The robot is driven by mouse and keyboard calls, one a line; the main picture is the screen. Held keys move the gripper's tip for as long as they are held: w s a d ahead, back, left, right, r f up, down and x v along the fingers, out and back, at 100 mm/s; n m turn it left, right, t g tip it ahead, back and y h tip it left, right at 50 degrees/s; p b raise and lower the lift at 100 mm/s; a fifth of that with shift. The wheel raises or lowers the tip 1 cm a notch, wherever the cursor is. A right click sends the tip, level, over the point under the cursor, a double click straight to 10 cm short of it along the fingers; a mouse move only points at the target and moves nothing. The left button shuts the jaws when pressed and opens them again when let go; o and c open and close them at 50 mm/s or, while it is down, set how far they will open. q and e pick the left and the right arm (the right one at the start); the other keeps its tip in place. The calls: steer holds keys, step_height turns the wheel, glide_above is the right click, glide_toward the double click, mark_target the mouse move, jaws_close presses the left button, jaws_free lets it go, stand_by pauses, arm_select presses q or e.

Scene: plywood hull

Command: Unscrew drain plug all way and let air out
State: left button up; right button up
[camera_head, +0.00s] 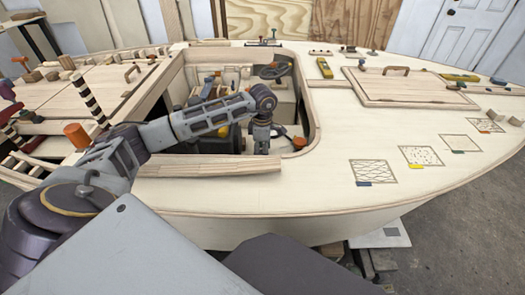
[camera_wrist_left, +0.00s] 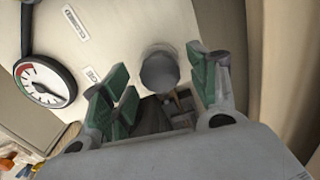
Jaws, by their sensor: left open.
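A dark grey round knob (camera_wrist_left: 159,71), which looks like the drain plug, sticks out of a pale panel (camera_wrist_left: 130,35) in the left wrist view. My left gripper (camera_wrist_left: 158,80) is open, with its green-padded fingers on either side of the knob. I see no finger clearly touching it. In the head view my left gripper (camera_head: 262,143) points down into the cockpit opening of the hull, and the plug cannot be made out there. My right gripper is not in view.
A round pressure gauge (camera_wrist_left: 45,81) is on the panel left of the knob. Small labels are nearby, too blurred to read. A hatch (camera_head: 410,88) lies on the right deck.

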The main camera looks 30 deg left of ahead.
arm_select(q)
steer(key=c, duration=1)
steer(key=shift+r+n, duration=0.1)
steer(key=shift+n, duration=0.3)
steer(key=shift+n+p, duration=0.3)
steer(key=o, duration=1)
step_height(320, 180, up, 12)
